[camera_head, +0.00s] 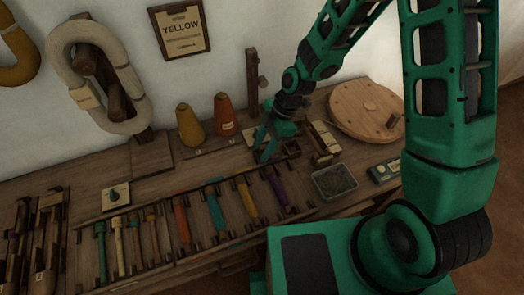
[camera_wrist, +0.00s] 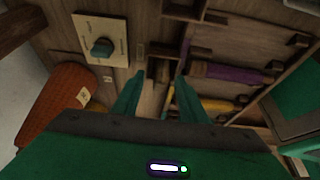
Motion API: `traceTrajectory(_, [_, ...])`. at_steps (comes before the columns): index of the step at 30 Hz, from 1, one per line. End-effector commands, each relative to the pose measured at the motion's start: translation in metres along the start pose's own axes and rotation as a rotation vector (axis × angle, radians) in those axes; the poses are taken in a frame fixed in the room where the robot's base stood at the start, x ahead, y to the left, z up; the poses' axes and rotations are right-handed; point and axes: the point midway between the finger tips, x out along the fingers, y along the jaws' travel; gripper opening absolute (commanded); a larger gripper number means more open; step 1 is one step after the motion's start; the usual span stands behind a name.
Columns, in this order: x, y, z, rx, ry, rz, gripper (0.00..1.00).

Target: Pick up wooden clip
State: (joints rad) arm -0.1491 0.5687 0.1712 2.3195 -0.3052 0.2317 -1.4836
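My gripper (camera_head: 264,153) reaches down over the back of the bench, in front of the orange cone. In the wrist view its two green fingers (camera_wrist: 159,82) are spread apart with a gap between them. A small dark brown wooden piece (camera_wrist: 160,66) lies on the bench beyond the fingertips, in line with the gap. It looks like the wooden clip, but I cannot be sure. It appears apart from the fingers. In the head view, a small dark wooden piece (camera_head: 292,148) shows just right of the gripper; I cannot tell if it is the same one.
A rack of coloured spools (camera_head: 185,223) runs along the bench front; a purple spool (camera_wrist: 228,73) is close to the gripper. The orange cone (camera_head: 224,114) and yellow cone (camera_head: 189,126) stand behind. A grey tray (camera_head: 334,181) and round wooden disc (camera_head: 366,109) lie to the right.

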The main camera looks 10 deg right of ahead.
Motion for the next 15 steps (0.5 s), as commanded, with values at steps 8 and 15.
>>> traceTrajectory(8, [-0.0003, 0.0002, -0.0001, 0.000, 0.000, 0.000, 0.00])
traceTrajectory(15, [-0.0005, 0.0002, -0.0003, 0.000, 0.000, 0.000, 0.00])
